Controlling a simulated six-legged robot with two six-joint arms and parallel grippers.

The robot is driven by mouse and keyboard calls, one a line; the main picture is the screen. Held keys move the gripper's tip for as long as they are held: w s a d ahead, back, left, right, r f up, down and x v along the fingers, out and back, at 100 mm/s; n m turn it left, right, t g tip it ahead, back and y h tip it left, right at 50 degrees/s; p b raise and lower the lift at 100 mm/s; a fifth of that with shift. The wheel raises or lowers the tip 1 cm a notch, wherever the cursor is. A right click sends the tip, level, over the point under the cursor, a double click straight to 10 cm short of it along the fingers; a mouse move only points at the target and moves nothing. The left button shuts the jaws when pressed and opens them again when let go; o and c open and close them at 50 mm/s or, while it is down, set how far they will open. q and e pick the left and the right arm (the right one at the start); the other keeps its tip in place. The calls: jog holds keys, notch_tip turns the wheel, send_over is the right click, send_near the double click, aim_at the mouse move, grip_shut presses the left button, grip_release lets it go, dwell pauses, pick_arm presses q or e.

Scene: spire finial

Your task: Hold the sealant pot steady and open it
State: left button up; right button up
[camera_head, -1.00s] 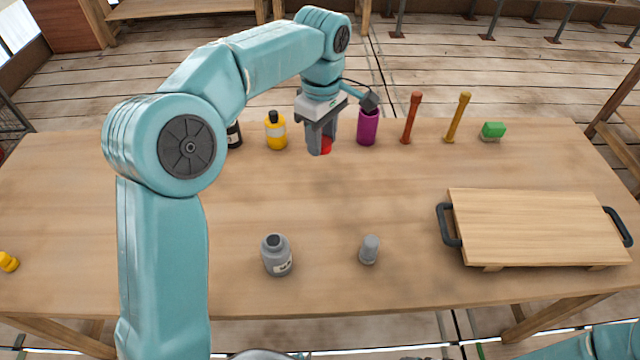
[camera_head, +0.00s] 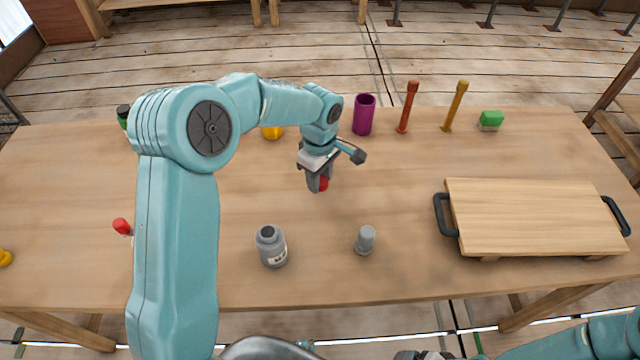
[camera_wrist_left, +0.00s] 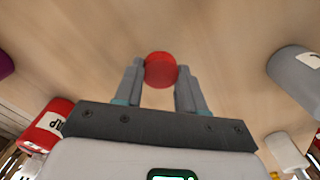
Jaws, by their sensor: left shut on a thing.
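A grey pot (camera_head: 271,247) with a pale label stands upright near the table's front edge, left of centre in the head view. Its top is dark; I cannot tell whether this is a lid or an opening. It also shows at the right edge of the left wrist view (camera_wrist_left: 296,76). My left gripper (camera_head: 318,186) is behind and right of the pot, apart from it, shut on a round red thing (camera_wrist_left: 160,70). The red thing shows between both fingertips in the left wrist view. Of my right gripper, only a bit (camera_head: 425,355) shows at the bottom edge; its fingers are hidden.
A small grey capped piece (camera_head: 366,240) stands right of the pot. A wooden board with black handles (camera_head: 540,215) lies at the right. A purple cup (camera_head: 363,114), red and yellow upright tools and a green block (camera_head: 491,119) line the back. Mid-table is mostly clear.

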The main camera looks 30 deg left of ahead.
aim_at(320, 194)
pick_arm(q)
jog(key=shift+f, duration=1.7)
jog(key=shift+f, duration=0.2)
jog(key=o, duration=1.2)
jog(key=shift+c, duration=0.2)
jog(key=shift+r, duration=0.15)
notch_tip(320, 194, up, 12)
jog(key=shift+r, duration=0.1)
